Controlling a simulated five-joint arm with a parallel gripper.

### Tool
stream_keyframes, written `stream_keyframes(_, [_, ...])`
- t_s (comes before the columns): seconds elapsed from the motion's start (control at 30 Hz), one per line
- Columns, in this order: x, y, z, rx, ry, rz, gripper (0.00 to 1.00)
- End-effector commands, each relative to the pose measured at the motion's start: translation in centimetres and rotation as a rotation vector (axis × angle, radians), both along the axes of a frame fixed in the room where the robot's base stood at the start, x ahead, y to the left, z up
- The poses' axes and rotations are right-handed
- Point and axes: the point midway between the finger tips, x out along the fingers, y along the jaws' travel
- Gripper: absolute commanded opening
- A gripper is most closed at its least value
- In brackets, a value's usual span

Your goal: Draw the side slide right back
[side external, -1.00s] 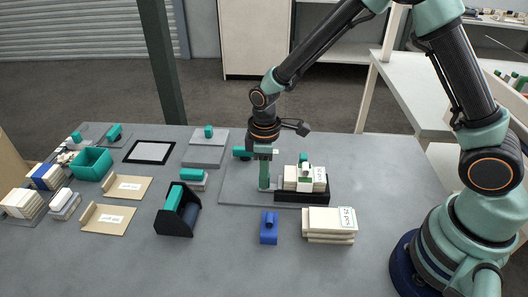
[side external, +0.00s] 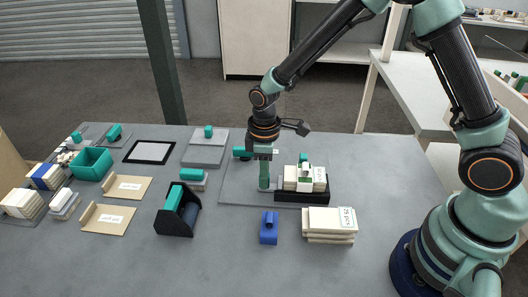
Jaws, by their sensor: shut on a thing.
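A low black tray (side external: 300,198) sits on a grey base plate (side external: 238,190) at the middle right of the table. My gripper (side external: 264,186) points straight down just left of the tray, low over the plate. It is shut on what seems to be the side slide, which the fingers mostly hide. I cannot make out how far the slide is drawn.
A teal block (side external: 240,152) lies behind my gripper. A blue block (side external: 268,228) and a stack of pale boards (side external: 330,223) stand in front. Bare table lies between the holder and the blue block.

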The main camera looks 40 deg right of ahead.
Motion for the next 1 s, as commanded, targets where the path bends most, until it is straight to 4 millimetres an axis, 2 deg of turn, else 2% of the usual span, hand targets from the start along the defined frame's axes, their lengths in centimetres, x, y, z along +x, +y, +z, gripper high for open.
stream_keyframes(0.43, [4.0,4.0,0.1,0.002,-0.005,0.002,0.0])
stream_keyframes(0.87, [4.8,4.8,0.2,0.004,-0.013,0.003,0.0])
stream_keyframes(0.9, [4.8,4.8,0.2,0.004,-0.013,0.003,0.29])
stream_keyframes(0.97, [4.7,4.8,0.2,0.004,-0.011,0.003,0.52])
stream_keyframes(1.0, [4.7,4.7,0.2,0.003,-0.01,0.003,0.55])
